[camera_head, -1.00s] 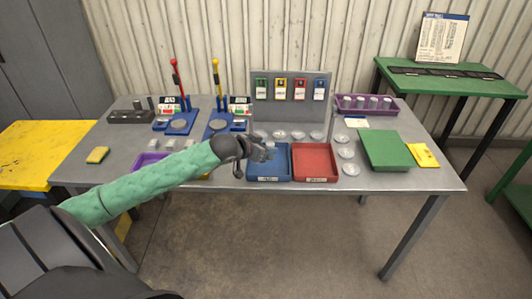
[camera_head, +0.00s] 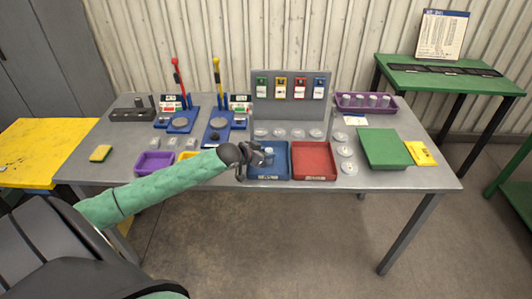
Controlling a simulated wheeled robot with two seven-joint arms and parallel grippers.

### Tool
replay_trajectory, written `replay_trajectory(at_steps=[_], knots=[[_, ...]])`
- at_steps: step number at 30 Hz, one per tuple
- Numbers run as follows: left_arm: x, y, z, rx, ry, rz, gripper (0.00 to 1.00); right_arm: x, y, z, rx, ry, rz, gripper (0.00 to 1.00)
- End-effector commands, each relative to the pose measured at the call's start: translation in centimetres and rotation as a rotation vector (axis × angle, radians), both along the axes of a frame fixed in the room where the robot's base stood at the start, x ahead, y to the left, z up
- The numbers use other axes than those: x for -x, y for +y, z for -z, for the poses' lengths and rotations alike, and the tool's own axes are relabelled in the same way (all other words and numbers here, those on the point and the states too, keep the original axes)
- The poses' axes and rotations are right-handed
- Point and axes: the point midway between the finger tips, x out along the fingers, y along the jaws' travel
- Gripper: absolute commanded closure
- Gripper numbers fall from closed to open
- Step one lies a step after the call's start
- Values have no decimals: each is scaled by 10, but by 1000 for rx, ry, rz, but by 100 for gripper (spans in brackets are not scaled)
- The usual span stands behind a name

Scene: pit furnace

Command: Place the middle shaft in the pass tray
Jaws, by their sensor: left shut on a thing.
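My left gripper (camera_head: 264,156) is over the left part of the blue tray (camera_head: 279,174), at the front middle of the table. It is shut on a small pale grey shaft (camera_head: 269,150), mostly hidden by the fingers. Whether the shaft touches the tray floor cannot be told. A red tray (camera_head: 314,174) stands right beside the blue one. The tray labels are too small to read, so which is the pass tray cannot be told from them. My right gripper is not in view.
Two blue lever stands (camera_head: 180,122) with red and yellow handles are at the back left. A grey card panel (camera_head: 290,108) rises behind the trays. Several clear round dishes (camera_head: 297,133) lie behind and right of them. A purple bin (camera_head: 154,162) and green box (camera_head: 384,149) flank them.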

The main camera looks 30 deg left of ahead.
Motion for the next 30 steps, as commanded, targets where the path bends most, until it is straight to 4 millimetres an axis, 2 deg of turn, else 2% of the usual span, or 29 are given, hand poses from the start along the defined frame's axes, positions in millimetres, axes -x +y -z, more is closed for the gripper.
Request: replay_trajectory(at_steps=[6, 7, 9, 10, 20, 25, 27, 30], knots=[[0, 0, 2, 0, -1, 0, 100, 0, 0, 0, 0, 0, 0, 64], [0, 0, 2, 0, 0, 0, 68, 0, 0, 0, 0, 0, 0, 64], [0, 0, 2, 0, 0, 0, 54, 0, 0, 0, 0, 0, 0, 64], [0, 0, 2, 0, 0, 0, 52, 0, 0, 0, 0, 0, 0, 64], [0, 0, -1, -1, 0, 0, 52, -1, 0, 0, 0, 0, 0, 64], [11, 3, -4, -2, 1, 1, 52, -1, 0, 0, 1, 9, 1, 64], [18, 5, -7, -1, 1, 0, 52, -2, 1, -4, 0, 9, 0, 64], [29, 7, -14, -2, 2, 1, 52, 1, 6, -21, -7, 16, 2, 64]])
